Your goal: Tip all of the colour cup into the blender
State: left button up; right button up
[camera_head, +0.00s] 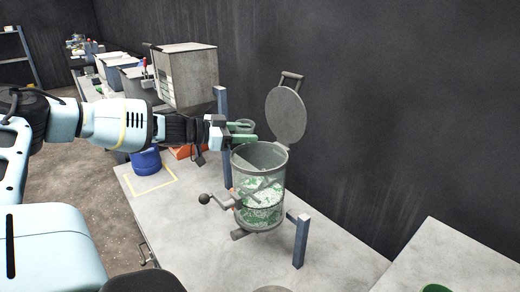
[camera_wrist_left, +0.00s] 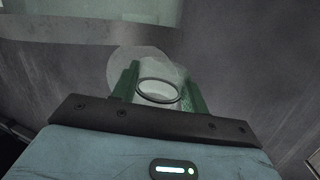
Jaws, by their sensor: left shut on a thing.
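The blender (camera_head: 260,187) is a grey vessel with see-through walls on a stand, holding green and white bits. Its round lid (camera_head: 286,115) is swung open at the back. My left gripper (camera_head: 244,134) is by the blender's upper rim at the back left, shut on a small cup (camera_head: 242,125). In the left wrist view the cup (camera_wrist_left: 157,92) shows its round rim between the green fingers of the gripper (camera_wrist_left: 160,82). Its contents cannot be made out. My right gripper is not in view.
A blue container (camera_head: 147,162) stands by a yellow outline on the table (camera_head: 330,243). An orange item (camera_head: 184,152) lies behind my left arm. A large grey box (camera_head: 187,75) stands further back. A green item (camera_head: 436,288) is cut off at lower right.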

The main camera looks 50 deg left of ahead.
aim_at(251, 122)
pick_arm(q)
jog(key=shift+a+n, duration=0.25)
jog(key=shift+n, duration=0.05)
jog(key=shift+d+r, duration=0.1)
jog(key=shift+r+n+h+p, duration=0.35)
jog(key=shift+r+p, duration=0.5)
jog(key=shift+r, duration=0.7)
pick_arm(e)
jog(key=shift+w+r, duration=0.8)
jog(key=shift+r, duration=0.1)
pick_arm(q)
jog(key=shift+f, duration=0.1)
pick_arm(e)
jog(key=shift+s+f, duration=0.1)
